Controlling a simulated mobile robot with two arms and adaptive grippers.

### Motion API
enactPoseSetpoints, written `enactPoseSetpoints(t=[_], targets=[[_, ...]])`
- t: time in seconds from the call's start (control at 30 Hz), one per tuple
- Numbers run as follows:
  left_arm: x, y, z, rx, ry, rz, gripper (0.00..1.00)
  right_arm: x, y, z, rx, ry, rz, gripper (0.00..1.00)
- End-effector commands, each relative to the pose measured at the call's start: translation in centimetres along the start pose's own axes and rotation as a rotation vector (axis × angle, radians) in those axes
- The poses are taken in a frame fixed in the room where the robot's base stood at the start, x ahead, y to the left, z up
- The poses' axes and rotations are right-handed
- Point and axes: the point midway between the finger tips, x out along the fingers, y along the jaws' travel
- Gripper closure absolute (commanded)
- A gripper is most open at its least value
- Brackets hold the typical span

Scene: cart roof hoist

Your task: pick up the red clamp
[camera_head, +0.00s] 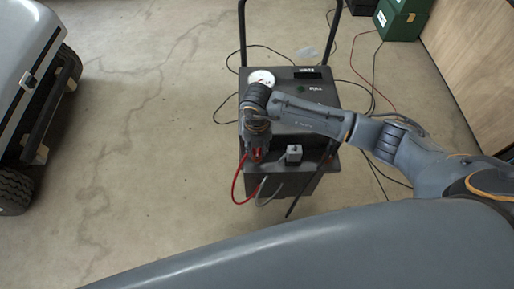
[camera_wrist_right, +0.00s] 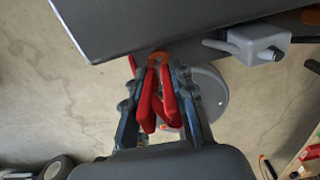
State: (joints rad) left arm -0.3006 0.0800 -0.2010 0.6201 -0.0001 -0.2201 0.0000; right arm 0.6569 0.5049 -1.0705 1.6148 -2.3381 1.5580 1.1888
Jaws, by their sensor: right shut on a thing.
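The red clamp (camera_wrist_right: 152,100) is between the fingers of my right gripper (camera_wrist_right: 162,95) in the right wrist view, its two red handles pointing toward the palm. In the head view the right gripper (camera_head: 256,153) hangs at the front left of the dark charger cart (camera_head: 318,95), and a bit of the red clamp (camera_head: 258,153) shows there. A red cable (camera_head: 236,186) loops down beside it. My right gripper is shut on the clamp. My left gripper is not in view.
A grey block (camera_head: 294,153) sits on the cart's front ledge, right of the gripper. A white vehicle (camera_head: 30,60) with black tyres stands at the left. Green boxes (camera_head: 400,20) stand at the back right. Cables lie on the floor around the cart. The floor between vehicle and cart is clear.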

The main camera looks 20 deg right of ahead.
Motion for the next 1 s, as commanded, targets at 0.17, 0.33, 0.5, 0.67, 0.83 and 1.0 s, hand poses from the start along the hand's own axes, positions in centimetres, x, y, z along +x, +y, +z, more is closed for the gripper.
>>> enactPoseSetpoints(t=[0.17,0.33,0.5,0.67,0.83,1.0], targets=[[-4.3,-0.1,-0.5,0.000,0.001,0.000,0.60,-3.8,-0.6,-1.9,-0.003,0.001,-0.001,1.00],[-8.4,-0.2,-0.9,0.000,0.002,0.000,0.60,-7.2,-1.4,-4.5,-0.002,0.002,-0.001,1.00],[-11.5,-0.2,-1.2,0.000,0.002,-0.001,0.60,-9.0,-2.7,-8.4,-0.003,0.004,-0.001,1.00],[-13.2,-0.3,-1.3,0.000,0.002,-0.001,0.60,-10.0,-3.6,-11.2,-0.002,0.002,-0.001,1.00],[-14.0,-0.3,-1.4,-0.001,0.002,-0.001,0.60,-10.4,-4.1,-12.9,-0.001,0.001,0.000,1.00],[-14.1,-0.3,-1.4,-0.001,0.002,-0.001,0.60,-10.5,-4.2,-13.4,0.000,0.000,0.000,1.00]])
